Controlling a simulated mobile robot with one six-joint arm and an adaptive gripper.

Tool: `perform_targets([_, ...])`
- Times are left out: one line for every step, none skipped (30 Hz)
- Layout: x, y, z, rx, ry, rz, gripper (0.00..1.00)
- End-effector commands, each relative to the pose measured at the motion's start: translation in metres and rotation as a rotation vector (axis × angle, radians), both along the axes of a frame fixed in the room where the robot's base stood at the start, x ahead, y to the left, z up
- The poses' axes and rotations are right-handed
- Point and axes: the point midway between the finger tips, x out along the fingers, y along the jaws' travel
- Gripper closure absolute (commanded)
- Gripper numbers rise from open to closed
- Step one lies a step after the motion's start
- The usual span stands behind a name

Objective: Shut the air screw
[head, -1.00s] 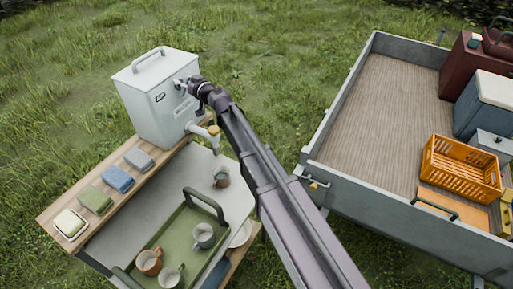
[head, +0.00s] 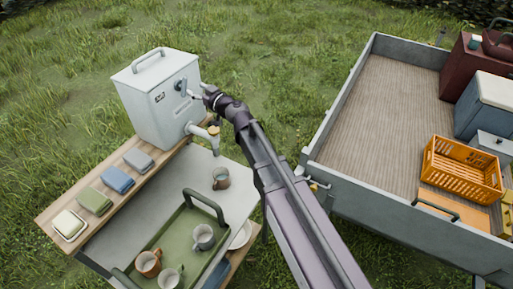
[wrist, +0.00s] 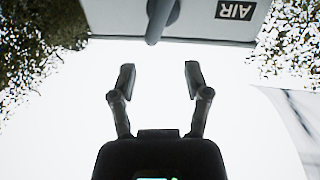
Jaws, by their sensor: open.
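The white dispenser box (head: 160,105) stands on the wooden shelf at the left of the head view. The air screw (head: 180,87) is a small grey knob or handle high on its right-hand face. In the wrist view a grey rounded handle (wrist: 157,18), seemingly the screw's, sticks out beside the upside-down AIR label (wrist: 234,10). My gripper (wrist: 158,80) is open and empty, with bright space between its fingers. It is apart from the handle. In the head view my gripper (head: 200,93) is small, just right of the screw. Whether the screw is shut cannot be told.
A tap (head: 205,133) with a wooden top juts out below the screw. A trailer (head: 385,105) stands at right; grass lies between.

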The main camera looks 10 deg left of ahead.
Motion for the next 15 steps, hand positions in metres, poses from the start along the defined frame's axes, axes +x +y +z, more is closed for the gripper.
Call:
perform_targets([-0.007, -0.008, 0.0, 0.0, 0.0, -0.001, 0.38])
perform_targets([-0.009, -0.012, 0.0, 0.0, 0.0, -0.001, 0.38])
perform_targets([-0.012, -0.016, 0.0, 0.0, 0.0, -0.001, 0.38])
perform_targets([-0.015, -0.02, 0.0, 0.0, 0.0, -0.002, 0.38])
perform_targets([-0.017, -0.023, 0.0, 0.0, 0.0, -0.002, 0.38])
perform_targets([-0.02, -0.028, 0.0, 0.0, 0.0, -0.002, 0.38])
perform_targets([-0.023, -0.031, 0.0, 0.0, 0.0, -0.002, 0.38])
perform_targets([-0.025, -0.035, 0.0, 0.0, 0.0, -0.001, 0.38])
perform_targets([-0.028, -0.039, 0.0, 0.0, 0.0, -0.001, 0.38])
perform_targets([-0.03, -0.043, 0.0, 0.0, 0.0, -0.001, 0.38])
perform_targets([-0.033, -0.046, 0.0, 0.0, 0.0, -0.001, 0.38])
perform_targets([-0.036, -0.051, 0.0, 0.0, 0.0, -0.002, 0.38])
perform_targets([-0.034, -0.052, -0.006, -0.007, 0.008, 0.005, 0.38])
perform_targets([-0.034, -0.055, -0.01, -0.014, 0.015, 0.013, 0.38])
perform_targets([-0.034, -0.058, -0.014, -0.023, 0.025, 0.02, 0.38])
